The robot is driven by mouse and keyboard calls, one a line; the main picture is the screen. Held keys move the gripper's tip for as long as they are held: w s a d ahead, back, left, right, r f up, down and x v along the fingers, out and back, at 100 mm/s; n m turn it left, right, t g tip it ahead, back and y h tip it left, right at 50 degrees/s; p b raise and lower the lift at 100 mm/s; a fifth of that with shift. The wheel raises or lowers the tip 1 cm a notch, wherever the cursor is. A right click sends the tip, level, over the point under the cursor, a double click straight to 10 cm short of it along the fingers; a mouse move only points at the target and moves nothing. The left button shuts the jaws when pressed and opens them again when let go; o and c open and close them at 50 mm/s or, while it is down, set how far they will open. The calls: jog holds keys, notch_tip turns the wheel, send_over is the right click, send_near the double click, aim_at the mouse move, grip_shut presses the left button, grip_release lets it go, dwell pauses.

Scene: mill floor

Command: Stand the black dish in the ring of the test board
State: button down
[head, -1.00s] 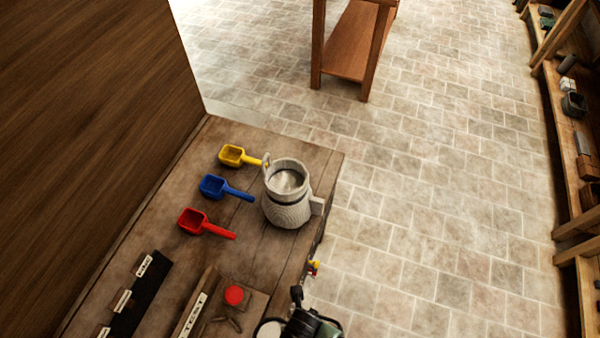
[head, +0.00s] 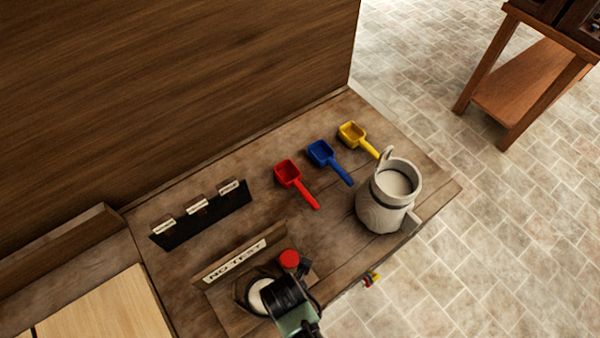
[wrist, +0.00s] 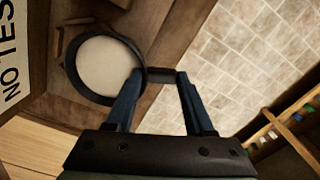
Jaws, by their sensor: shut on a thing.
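The black dish (wrist: 140,50) has a dark round rim around a pale filling. My gripper (wrist: 160,75) is shut on a dark part at the dish's right side in the wrist view. In the head view the pale filling (head: 260,296) shows left of my black wrist, over the test board (head: 228,312). The board carries a sign reading "NO TEST" (head: 238,260) and a red round knob (head: 289,259). The ring is mostly hidden by the dish and my wrist. I cannot tell whether the dish rests in it or hangs above it.
Red (head: 289,172), blue (head: 320,152) and yellow (head: 352,134) scoops lie behind the board. A pale jug (head: 383,211) stands right of them. A black strip with labels (head: 203,216) lies at left. The bench's right edge drops to the tiled floor.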

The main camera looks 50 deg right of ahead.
jog(key=w, duration=0.1)
jog(key=w+b, duration=0.2)
jog(key=w, duration=0.1)
jog(key=shift+w+a+f, duration=0.1)
jog(key=shift+a+f, duration=0.1)
jog(key=shift+f, duration=0.15)
jog(key=shift+f+b, duration=0.5)
jog(key=shift+f, duration=0.2)
jog(key=shift+c, duration=1)
grip_release()
notch_tip(320, 180, up, 13)
